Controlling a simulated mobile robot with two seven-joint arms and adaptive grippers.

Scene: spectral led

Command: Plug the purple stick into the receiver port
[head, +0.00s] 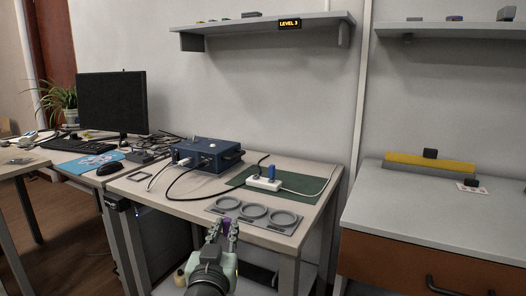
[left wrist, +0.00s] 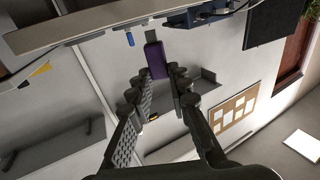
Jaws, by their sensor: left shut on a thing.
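The purple stick (left wrist: 155,60) is held upright between the fingertips of my left gripper (left wrist: 158,86); it also shows in the head view (head: 227,223), small and partly hidden by the fingers. My left gripper (head: 223,232) is shut on it, at the front edge of the table beside the grey tray. A white strip (head: 262,184) lies on the green mat behind, with a blue stick (head: 271,172) standing in it. A blue box (head: 208,154) with plugs and cables stands left of the strip. I cannot tell which sockets form the receiver port. My right gripper is out of view.
A black cable (head: 190,199) and a white cable (head: 318,190) run across the table. A monitor (head: 112,102) stands at the left, and a shelf (head: 262,23) hangs above.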

